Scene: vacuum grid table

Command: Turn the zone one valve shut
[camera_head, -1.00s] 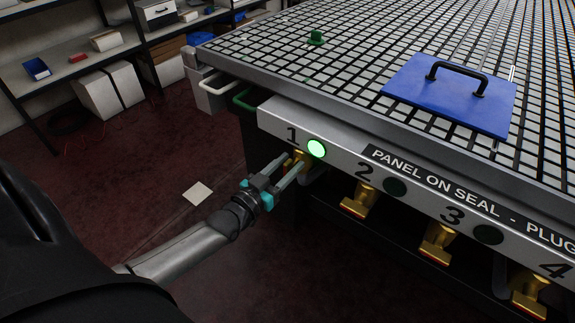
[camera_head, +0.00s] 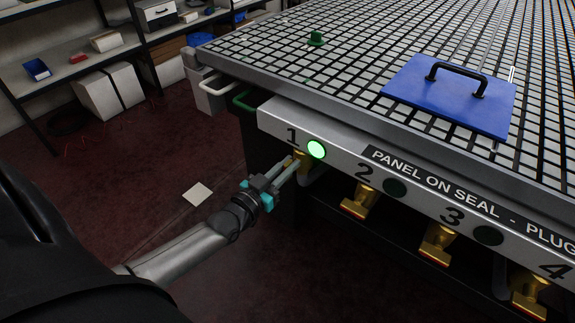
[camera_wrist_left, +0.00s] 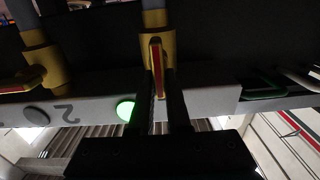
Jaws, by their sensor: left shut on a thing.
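The zone one valve (camera_head: 303,156) is brass and sits under the panel's left end, below the number 1 and a lit green lamp (camera_head: 316,149). My left gripper (camera_head: 291,163) reaches it from the lower left and is shut on its handle. In the left wrist view, the yellow handle with a red face (camera_wrist_left: 156,68) lies lengthwise between the two dark fingers of my left gripper (camera_wrist_left: 159,85). The brass valve body (camera_wrist_left: 156,32) and its grey pipe are behind. The fingers partly hide the valve in the head view. My right gripper is not in view.
Other brass valves hang to the right, such as zone two (camera_head: 359,199) and zone three (camera_head: 438,242), beside unlit lamps. A blue panel with a black handle (camera_head: 440,98) and a green plug (camera_head: 317,38) lie on the grid table (camera_head: 260,60). The floor at left is open.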

